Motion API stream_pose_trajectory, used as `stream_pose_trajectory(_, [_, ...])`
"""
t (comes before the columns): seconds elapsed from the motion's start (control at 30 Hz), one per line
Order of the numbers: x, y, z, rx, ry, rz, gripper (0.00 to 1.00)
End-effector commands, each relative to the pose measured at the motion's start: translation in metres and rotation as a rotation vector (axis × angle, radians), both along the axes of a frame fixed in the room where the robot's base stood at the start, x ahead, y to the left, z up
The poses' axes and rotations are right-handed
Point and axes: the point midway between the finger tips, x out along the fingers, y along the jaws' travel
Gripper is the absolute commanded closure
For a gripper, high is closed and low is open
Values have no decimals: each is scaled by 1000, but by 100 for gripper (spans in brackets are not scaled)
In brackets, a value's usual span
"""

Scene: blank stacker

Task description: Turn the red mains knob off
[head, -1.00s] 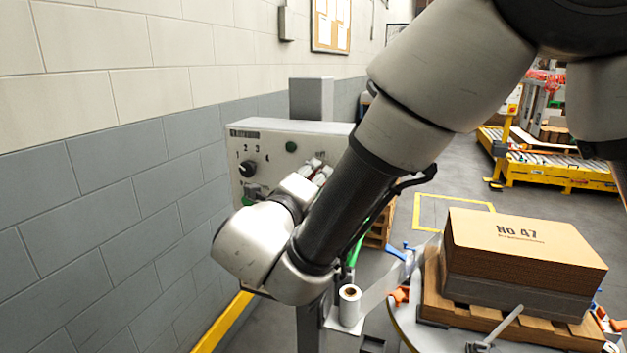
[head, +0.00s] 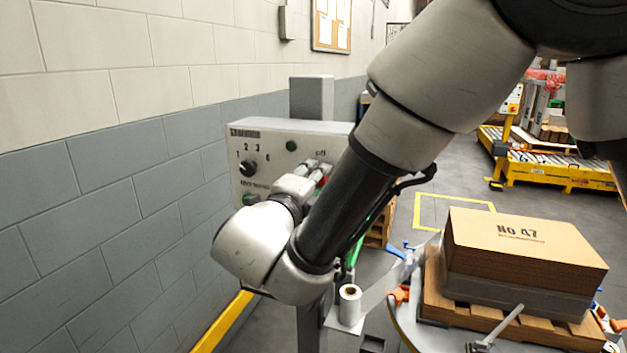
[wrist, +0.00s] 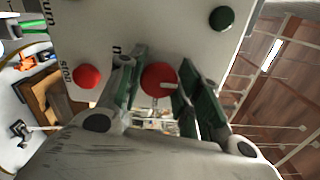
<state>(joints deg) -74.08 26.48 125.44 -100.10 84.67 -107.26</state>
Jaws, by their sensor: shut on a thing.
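The red mains knob (wrist: 159,80) is on the front of the pale control panel (wrist: 170,20). In the wrist view it sits between the two green-padded fingers of my gripper (wrist: 161,72), with a white mark on its face. My gripper is shut on it. In the head view my gripper (head: 317,170) is at the right part of the panel (head: 265,160), just below the "off" lettering, and a bit of the red knob (head: 323,181) shows. The knob's other markings are mostly hidden by the fingers.
A red stop button (wrist: 87,77) and a green button (wrist: 222,18) are close to my fingers. A black selector knob (head: 248,169) is on the panel's left. The block wall (head: 110,210) is left. A pallet with a cardboard stack (head: 525,240) stands right.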

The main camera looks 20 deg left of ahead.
Motion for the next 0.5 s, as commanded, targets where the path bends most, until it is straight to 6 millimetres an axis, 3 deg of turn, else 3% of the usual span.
stream_pose_trajectory(0.07, [0, 1, -1, -2, 2, 2, 89])
stream_pose_trajectory(0.1, [-1, 1, -1, -2, 2, 2, 58])
stream_pose_trajectory(0.2, [0, 0, -1, -1, 2, 2, 44])
stream_pose_trajectory(0.5, [-1, 0, 0, 0, 1, 1, 44])
